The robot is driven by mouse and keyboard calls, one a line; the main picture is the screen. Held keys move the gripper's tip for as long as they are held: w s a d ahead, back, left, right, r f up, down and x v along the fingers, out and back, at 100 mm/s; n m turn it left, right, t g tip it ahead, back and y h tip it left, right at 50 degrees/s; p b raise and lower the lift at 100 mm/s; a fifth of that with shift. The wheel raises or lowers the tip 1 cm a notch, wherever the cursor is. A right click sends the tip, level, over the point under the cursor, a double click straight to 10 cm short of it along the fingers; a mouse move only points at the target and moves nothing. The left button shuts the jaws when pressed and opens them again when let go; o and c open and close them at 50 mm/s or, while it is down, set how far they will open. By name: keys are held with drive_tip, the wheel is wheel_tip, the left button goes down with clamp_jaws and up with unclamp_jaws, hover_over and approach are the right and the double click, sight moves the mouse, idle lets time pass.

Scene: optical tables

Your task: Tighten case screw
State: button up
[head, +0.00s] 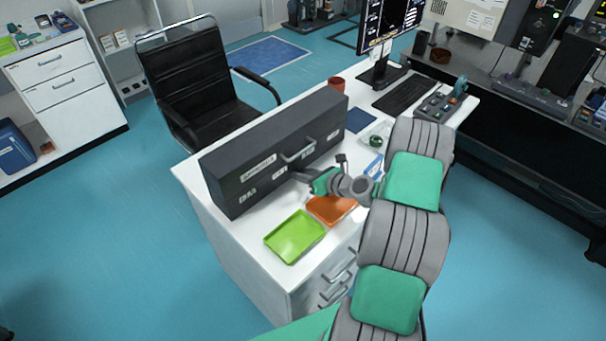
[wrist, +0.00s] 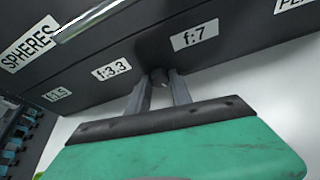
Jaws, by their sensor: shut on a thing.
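The dark grey case (head: 225,190) stands on the white desk (head: 255,265), its labelled front facing my arm. In the wrist view the case front (wrist: 130,45) fills the upper part. My gripper (head: 296,176) reaches the lower part of the case front. In the wrist view my gripper (wrist: 160,84) has its two fingers on either side of a small dark case screw (wrist: 159,75), between the labels f:3.3 (wrist: 111,69) and f:7 (wrist: 194,36). The fingers are shut on the screw, which is largely hidden between them. Whether it is fully seated cannot be seen.
A green tray (head: 295,237) and an orange tray (head: 331,209) lie in front of the case, below my arm. The case has a metal handle (head: 298,153). A red cup (head: 337,84), monitor (head: 388,25) and keyboard (head: 403,93) are farther back. A black chair (head: 195,80) stands behind the desk.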

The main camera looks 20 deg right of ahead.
clamp_jaws()
drive_tip(key=shift+a+n+t+h+b, duration=0.15)
drive_tip(key=shift+n+t+h+b, duration=0.2)
drive_tip(key=shift+n+h, duration=0.55)
drive_tip(key=shift+n, duration=0.7)
drive_tip(key=o, duration=0.6)
unclamp_jaws()
drive_tip(key=shift+o, duration=0.2)
